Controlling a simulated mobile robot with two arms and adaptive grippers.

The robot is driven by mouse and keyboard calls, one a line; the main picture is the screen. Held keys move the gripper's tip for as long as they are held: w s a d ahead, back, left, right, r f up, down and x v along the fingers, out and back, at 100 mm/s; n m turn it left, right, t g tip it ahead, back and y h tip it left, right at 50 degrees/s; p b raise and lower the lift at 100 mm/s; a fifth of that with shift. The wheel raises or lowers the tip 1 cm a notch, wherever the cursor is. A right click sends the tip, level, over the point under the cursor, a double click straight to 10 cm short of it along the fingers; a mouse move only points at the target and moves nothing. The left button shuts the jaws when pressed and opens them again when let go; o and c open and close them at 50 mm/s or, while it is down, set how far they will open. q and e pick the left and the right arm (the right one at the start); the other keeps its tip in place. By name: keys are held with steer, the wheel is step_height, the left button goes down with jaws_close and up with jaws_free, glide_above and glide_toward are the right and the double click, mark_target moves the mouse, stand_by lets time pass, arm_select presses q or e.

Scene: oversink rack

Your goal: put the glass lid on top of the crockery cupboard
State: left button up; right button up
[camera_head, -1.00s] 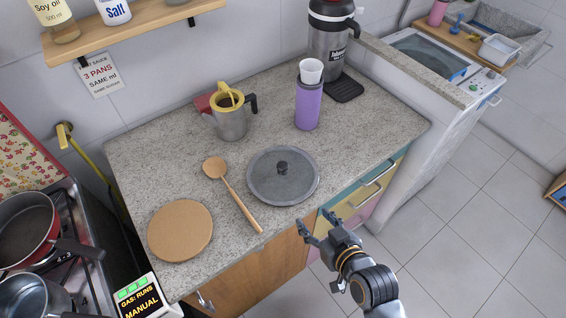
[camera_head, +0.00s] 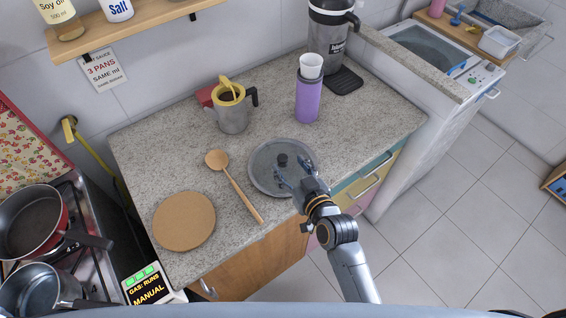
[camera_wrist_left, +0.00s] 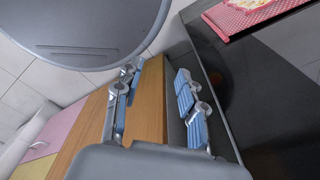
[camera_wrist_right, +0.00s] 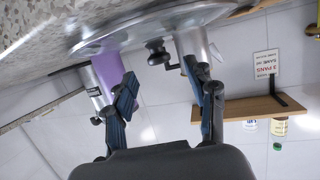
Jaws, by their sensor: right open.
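The glass lid (camera_head: 262,176), round and grey with a dark knob (camera_head: 283,160), lies flat on the speckled worktop near its front edge. My right gripper (camera_head: 291,175) is open over the lid's front right part, with its fingers pointing toward the knob. In the right wrist view the lid (camera_wrist_right: 110,30) and its knob (camera_wrist_right: 157,50) show just beyond the two parted fingers; nothing is between them. My left gripper (camera_wrist_left: 158,95) is open and empty in the left wrist view, and outside the head view. I cannot pick out a crockery cupboard.
A wooden spoon (camera_head: 236,190) and round cork board (camera_head: 184,221) lie left of the lid. A metal jug (camera_head: 233,116), purple bottle (camera_head: 308,97) and large flask (camera_head: 328,35) stand behind. The stove with pans (camera_head: 32,220) is at far left. Floor is clear at right.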

mark_target(284, 160)
steer(key=x, duration=0.3)
steer(key=shift+w+a+f, duration=0.15)
steer(key=shift+w, duration=0.15)
jaws_close()
